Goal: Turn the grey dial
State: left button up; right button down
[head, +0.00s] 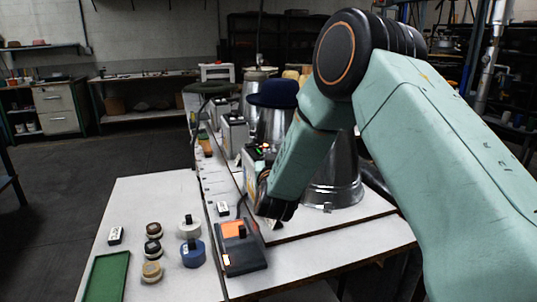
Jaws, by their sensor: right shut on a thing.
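My right arm reaches in from the right. Its dark right gripper (273,208) is at the front of the nearest grey control box (252,163), low beside the big metal press. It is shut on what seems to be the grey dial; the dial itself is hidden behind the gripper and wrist. Small green and red lights show on top of the box. The fingertips are small and dark, so their exact hold cannot be made out. My left gripper is not in view.
An orange-and-black pedal-like unit (240,247) sits just below the gripper. A blue round piece (193,254), a white one (189,228), small round pieces and a green tray (106,279) are at left. A dark blue hat (273,94) sits on a press behind.

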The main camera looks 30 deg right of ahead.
jog(key=shift+y, duration=0.3)
jog(key=c, duration=1.4)
grip_release()
jog(key=shift+d, duration=0.1)
jog(key=shift+s, duration=0.1)
jog(key=v, duration=1.2)
jog(key=shift+f, duration=0.2)
